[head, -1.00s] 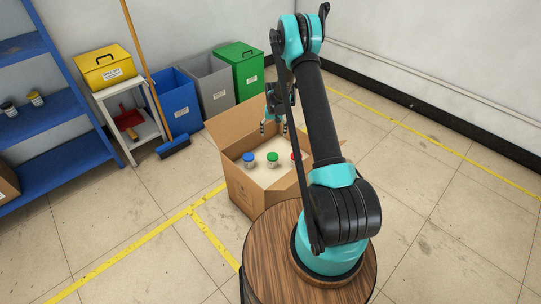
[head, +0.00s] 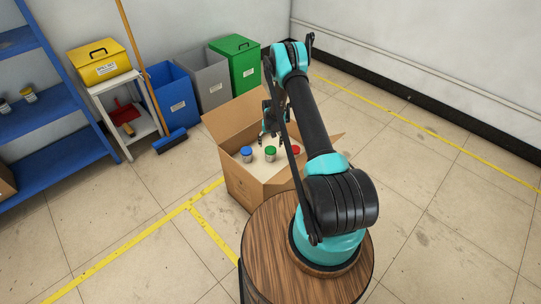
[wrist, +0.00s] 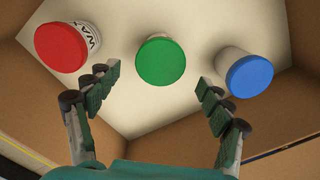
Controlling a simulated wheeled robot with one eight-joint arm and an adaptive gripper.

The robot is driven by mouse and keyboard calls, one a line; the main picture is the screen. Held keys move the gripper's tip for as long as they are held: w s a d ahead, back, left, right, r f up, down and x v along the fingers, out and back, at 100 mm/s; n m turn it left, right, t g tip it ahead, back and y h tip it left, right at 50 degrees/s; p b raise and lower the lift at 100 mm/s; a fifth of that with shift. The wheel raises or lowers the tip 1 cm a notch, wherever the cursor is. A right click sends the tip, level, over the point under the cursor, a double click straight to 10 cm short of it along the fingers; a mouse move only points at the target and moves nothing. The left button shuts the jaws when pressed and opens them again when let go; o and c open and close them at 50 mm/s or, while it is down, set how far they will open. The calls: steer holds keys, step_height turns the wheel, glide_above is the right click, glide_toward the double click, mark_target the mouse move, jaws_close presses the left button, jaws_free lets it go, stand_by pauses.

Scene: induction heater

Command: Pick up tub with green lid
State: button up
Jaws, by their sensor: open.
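The tub with the green lid (head: 270,153) stands upright in an open cardboard box, between a tub with a blue lid (head: 246,154) and a tub with a red lid (head: 295,151). In the wrist view the green lid (wrist: 161,61) is in the middle, with the red lid (wrist: 61,47) at left and the blue lid (wrist: 249,76) at right. My gripper (wrist: 158,90) is open and empty above the box floor. Its fingers are spread, and the green tub shows beyond the gap between them. In the head view my gripper (head: 271,139) is partly hidden by my arm.
The cardboard box (head: 238,182) has raised walls and open flaps around the tubs. Blue (head: 174,98), grey (head: 207,79) and green (head: 238,62) bins stand behind it. A blue shelf (head: 58,150) and a broom (head: 170,141) are at left. Floor at right is clear.

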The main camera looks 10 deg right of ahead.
mark_target(271, 150)
steer(key=shift+s+f, duration=0.15)
steer(key=shift+f, duration=1.2)
steer(key=shift+s+f, duration=0.1)
steer(key=shift+f, duration=1.2)
steer(key=c, duration=1.5)
steer(key=shift+r, duration=0.1)
steer(key=shift+c, duration=0.2)
step_height(271, 150, up, 19)
steer(key=s+d+r+n, duration=0.1)
steer(key=s+d+r, duration=0.3)
steer(key=s+r, duration=1.1)
steer(key=shift+s+r+n, duration=0.25)
steer(key=shift+r+n, duration=0.1)
steer(key=shift+n, duration=0.05)
